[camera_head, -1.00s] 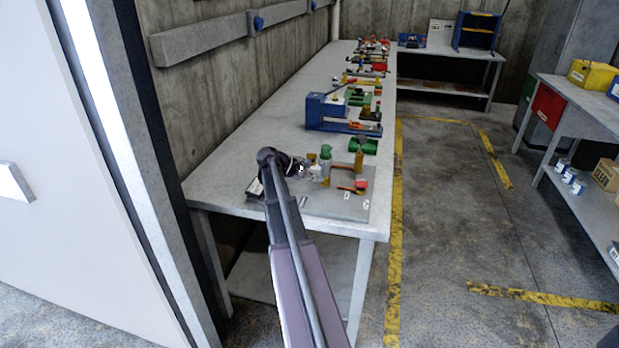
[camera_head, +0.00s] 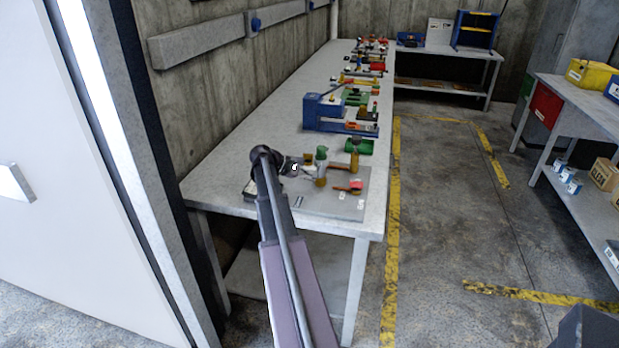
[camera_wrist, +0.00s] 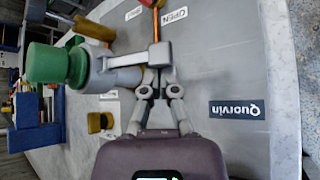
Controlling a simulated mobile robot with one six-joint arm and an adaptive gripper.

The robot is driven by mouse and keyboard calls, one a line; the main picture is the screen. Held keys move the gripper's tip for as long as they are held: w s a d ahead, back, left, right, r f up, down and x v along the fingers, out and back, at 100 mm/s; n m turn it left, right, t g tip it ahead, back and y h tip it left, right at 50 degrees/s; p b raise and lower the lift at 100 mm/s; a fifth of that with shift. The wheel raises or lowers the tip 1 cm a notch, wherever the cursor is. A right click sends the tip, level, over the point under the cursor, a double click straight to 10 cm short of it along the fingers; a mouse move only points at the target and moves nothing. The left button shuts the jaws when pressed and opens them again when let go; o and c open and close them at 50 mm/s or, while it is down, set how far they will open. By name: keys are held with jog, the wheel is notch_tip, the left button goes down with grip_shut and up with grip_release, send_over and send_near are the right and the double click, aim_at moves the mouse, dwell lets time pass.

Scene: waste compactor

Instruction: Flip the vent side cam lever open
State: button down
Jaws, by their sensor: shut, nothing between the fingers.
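The green-capped fitting (camera_head: 321,165) stands on the grey board at the front of the bench. In the wrist view its green cap (camera_wrist: 48,63) is at the left. A grey bar (camera_wrist: 128,60) runs from its body toward my gripper (camera_wrist: 160,78). My fingers are together and empty, at the bar's outer end. I cannot tell whether they touch it. An orange rod (camera_wrist: 155,24) lies beyond, beside an "OPEN" label (camera_wrist: 175,14). Which of these is the vent side cam lever is unclear. In the head view my gripper (camera_head: 307,172) is just left of the fitting.
A second fitting (camera_head: 355,158) and a red-and-brown handle (camera_head: 350,188) are to the right. A blue device (camera_head: 325,112) stands farther back. The grey board (camera_head: 335,208) is clear at its front edge, near a "Quorvin" label (camera_wrist: 238,109).

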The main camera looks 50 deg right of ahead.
jog(key=shift+s+a, duration=0.1)
jog(key=shift+a, duration=0.1)
jog(key=shift+s+a, duration=0.25)
jog(key=shift+a, duration=0.3)
jog(key=shift+w+r, duration=0.1)
dwell(0.3)
jog(key=shift+w+a+r+p, duration=0.3)
jog(key=shift+w+r+p, duration=0.25)
jog(key=shift+p, duration=0.15)
jog(key=w+a+r+p, duration=0.3)
jog(key=w+r+p, duration=0.2)
jog(key=shift+w, duration=0.35)
jog(key=shift+a, duration=0.1)
